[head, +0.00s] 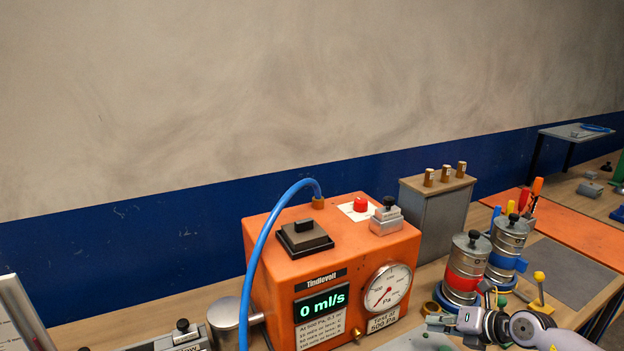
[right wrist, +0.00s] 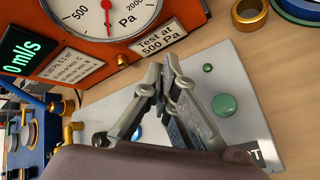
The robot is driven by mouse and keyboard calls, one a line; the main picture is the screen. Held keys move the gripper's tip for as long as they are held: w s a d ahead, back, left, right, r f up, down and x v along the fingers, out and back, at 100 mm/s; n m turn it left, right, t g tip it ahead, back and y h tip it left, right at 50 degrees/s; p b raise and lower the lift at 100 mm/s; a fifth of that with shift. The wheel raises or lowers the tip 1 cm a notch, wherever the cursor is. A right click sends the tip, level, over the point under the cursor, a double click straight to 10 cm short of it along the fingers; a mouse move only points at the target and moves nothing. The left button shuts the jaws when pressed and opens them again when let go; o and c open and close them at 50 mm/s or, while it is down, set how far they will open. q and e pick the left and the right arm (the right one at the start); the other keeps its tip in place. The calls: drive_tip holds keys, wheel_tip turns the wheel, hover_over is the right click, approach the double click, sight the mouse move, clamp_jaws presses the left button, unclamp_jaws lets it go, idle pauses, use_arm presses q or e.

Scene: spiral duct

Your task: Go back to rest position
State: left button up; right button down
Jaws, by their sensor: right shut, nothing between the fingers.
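My right gripper (head: 432,323) is at the lower right of the head view, in front of the orange tester's right side. In the right wrist view its fingers (right wrist: 162,75) are closed together with nothing between them. They hang over a pale plate (right wrist: 245,108) with green round spots, apart from the tester. The orange tester (head: 262,262) stands on the bench with a "0 ml/s" display and a round Pa gauge (head: 387,288). My left gripper is not in view.
A blue hose (head: 262,240) arches from the tester's top. Metal canisters with red (head: 465,281) and blue (head: 507,262) bands stand right of it, close to my arm. A grey box (head: 432,222) with brass knobs is behind. A grey mat (head: 570,272) lies further right.

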drive_tip(key=s+a+r+m+t, duration=0.2)
drive_tip(key=a+r+m+t, duration=0.2)
drive_tip(key=a+m, duration=0.25)
drive_tip(key=s+a+r+m+t, duration=0.1)
drive_tip(key=a+r+m+t, duration=0.3)
drive_tip(key=a+m, duration=0.3)
drive_tip(key=s+d+f+m+g+h, duration=0.25)
drive_tip(key=s+f+m+h, duration=0.2)
drive_tip(key=s+m, duration=0.25)
drive_tip(key=s+d+f+m+g+h, duration=0.2)
drive_tip(key=s+f+m+g+h, duration=0.2)
drive_tip(key=s+f+m, duration=0.3)
drive_tip(key=s+a+f+m+g+y, duration=0.1)
drive_tip(key=s+a+f+g, duration=0.2)
drive_tip(key=s, duration=0.6)
drive_tip(key=s+a+f+m+g+y, duration=0.1)
drive_tip(key=s+f+m+g+y, duration=0.2)
drive_tip(key=s, duration=0.6)
wheel_tip(320, 180, down, 32)
drive_tip(key=s+n+g+h+b, duration=0.1)
drive_tip(key=s+n+g+b, duration=0.15)
drive_tip(key=b, duration=0.25)
drive_tip(key=s+d+f+g+b, duration=0.1)
drive_tip(key=s+d+f+b, duration=0.2)
drive_tip(key=s+f, duration=1.3)
drive_tip(key=shift+f+m+b, duration=0.4)
drive_tip(key=shift+f+b, duration=0.05)
drive_tip(key=shift+f, duration=0.35)
